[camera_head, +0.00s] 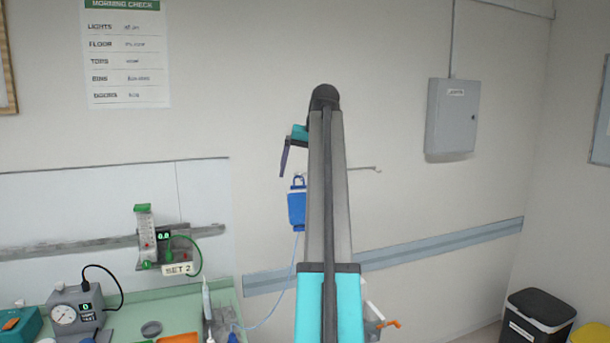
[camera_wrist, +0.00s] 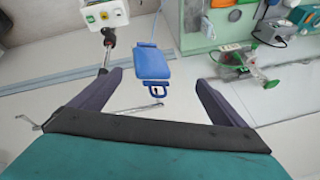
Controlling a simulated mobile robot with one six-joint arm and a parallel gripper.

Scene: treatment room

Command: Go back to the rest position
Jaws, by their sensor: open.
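My arm rises through the middle of the head view, with a turquoise section at the bottom and grey links above. My gripper (camera_head: 284,158) is at the upper left of the arm, high in front of the wall, with a dark purple finger pointing down. In the wrist view my gripper (camera_wrist: 159,79) shows two dark fingers spread wide apart, open, with nothing held between them. A blue bag-like item (camera_wrist: 152,64) with a loop appears beyond the gap between the fingers; it also shows below my gripper in the head view (camera_head: 297,207).
A green-edged counter (camera_head: 180,303) with a gauge box (camera_head: 76,312) stands at the lower left. A flow meter (camera_head: 146,238) is on the wall rail above it. A grey wall cabinet (camera_head: 453,117) and a black bin (camera_head: 536,320) are to the right. Wall between is mostly bare.

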